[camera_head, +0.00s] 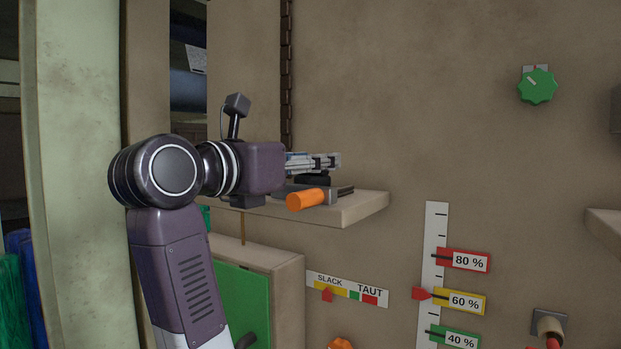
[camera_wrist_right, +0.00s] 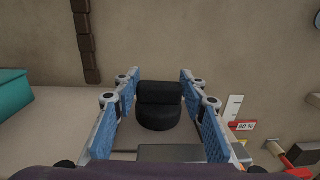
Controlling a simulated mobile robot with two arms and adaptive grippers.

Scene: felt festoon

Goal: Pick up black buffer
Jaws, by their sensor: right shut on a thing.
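The black buffer (camera_wrist_right: 159,112) is a dark, rounded piece with a wider base and a block-like top. In the right wrist view it is between the blue-padded fingers of my right gripper (camera_wrist_right: 158,84). In the head view my right gripper (camera_head: 326,162) is over the shelf, shut on the buffer. Part of the dark buffer (camera_head: 313,180) shows just under the fingers, close to the shelf top. Whether it touches the shelf is hard to tell. My left gripper is in neither view.
The wall shelf (camera_head: 362,206) also holds a tool with an orange handle (camera_head: 306,199), close below my gripper. A dark chain (camera_head: 287,75) hangs behind. A slack-taut gauge (camera_head: 347,289) and a percent scale (camera_head: 436,225) are on the wall. A teal box (camera_wrist_right: 13,92) is at left.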

